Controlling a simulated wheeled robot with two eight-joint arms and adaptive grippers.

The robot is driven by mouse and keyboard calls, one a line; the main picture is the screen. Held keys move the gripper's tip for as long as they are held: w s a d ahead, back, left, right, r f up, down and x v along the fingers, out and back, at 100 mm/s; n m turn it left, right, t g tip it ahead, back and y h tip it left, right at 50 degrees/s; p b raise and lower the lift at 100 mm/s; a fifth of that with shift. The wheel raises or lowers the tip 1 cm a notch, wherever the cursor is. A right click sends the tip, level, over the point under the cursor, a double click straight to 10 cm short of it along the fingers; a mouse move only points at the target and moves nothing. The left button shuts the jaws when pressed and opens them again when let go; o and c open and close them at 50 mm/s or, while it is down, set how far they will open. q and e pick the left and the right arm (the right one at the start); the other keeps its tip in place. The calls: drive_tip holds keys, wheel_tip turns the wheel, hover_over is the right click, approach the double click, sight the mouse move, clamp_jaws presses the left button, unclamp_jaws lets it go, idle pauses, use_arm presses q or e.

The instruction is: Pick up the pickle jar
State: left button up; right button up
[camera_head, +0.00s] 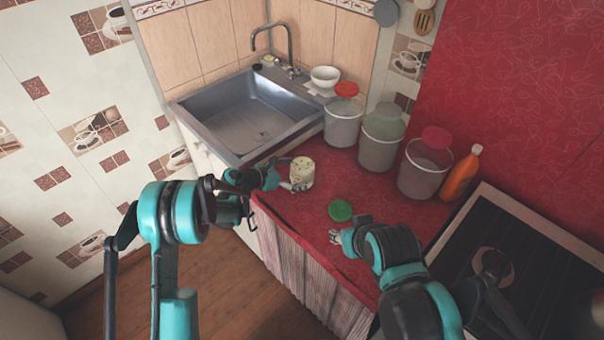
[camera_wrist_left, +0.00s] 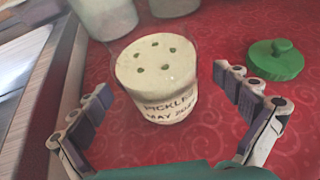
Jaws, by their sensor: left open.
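The pickle jar (camera_head: 302,173) is a short pale jar on the red counter near its front edge, beside the sink. In the left wrist view the jar (camera_wrist_left: 157,82) stands upright, with dark spots on its pale top and a "PICKLES" label. My left gripper (camera_head: 288,175) is open at the jar, with one finger to each side and visible gaps between the fingers and the jar. The left gripper (camera_wrist_left: 162,84) holds nothing. My right gripper (camera_head: 337,237) is low over the counter near the green lid; its finger opening is too small to tell.
A green knobbed lid (camera_head: 340,210) lies right of the jar. Several large canisters (camera_head: 380,138) and an orange bottle (camera_head: 461,174) stand behind. The sink (camera_head: 245,115) is at left and a dark stove (camera_head: 500,260) at right.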

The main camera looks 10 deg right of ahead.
use_arm(q)
drive_tip(key=shift+x, duration=1.15)
drive_tip(key=shift+a, duration=0.1)
drive_tip(key=c, duration=1.9)
drive_tip(key=shift+c, duration=0.4)
drive_tip(key=shift+r, duration=0.2)
